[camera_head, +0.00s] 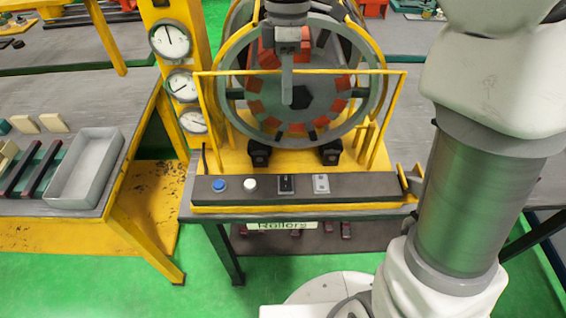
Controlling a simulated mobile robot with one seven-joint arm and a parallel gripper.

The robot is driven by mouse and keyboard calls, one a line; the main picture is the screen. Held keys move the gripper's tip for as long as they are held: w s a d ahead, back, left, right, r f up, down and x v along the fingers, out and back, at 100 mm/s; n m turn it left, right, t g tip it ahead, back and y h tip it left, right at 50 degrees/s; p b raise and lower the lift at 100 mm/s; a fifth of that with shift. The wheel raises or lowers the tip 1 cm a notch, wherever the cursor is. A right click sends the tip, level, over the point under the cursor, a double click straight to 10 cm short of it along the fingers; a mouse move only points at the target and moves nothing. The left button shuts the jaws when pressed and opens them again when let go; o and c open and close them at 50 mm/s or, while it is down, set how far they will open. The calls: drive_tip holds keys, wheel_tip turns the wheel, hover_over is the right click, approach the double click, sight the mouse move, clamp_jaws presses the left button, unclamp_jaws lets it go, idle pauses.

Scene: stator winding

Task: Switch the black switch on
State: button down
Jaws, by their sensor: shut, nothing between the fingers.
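The black switch (286,184) sits on the dark control panel (368,188) at the front of the yellow stator machine. It is small in the head view, and I cannot tell which way its lever is set. My gripper (287,98) hangs from the top middle of the head view, pointing down in front of the stator ring. Its fingers are closed together and empty. The fingertips show well above the black switch in the picture, apart from it.
A blue button (220,184), a white button (250,185) and a grey switch (321,184) share the panel. A yellow rail (399,110) frames the stator ring (372,80). Three gauges (170,40) stand left. A grey tray (88,170) sits on the left table.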

sight(287, 187)
drive_tip(key=shift+f, duration=0.1)
drive_tip(key=s+f, duration=0.1)
drive_tip(key=f, duration=0.7)
drive_tip(key=s+f+b, duration=0.1)
drive_tip(key=f, duration=0.6)
drive_tip(key=s+f, duration=0.1)
drive_tip(key=f, duration=0.7)
drive_tip(key=shift+s+f, duration=0.2)
drive_tip(key=shift+f, duration=0.1)
drive_tip(key=shift+s+f+t+b, duration=0.1)
drive_tip(key=shift+f+t+b, duration=0.3)
drive_tip(key=shift+b, duration=0.65)
drive_tip(key=shift+s+r+p, duration=0.1)
drive_tip(key=shift+r+p, duration=0.1)
drive_tip(key=shift+p, duration=0.1)
drive_tip(key=shift+w+r, duration=0.15)
drive_tip(key=shift+w, duration=0.8)
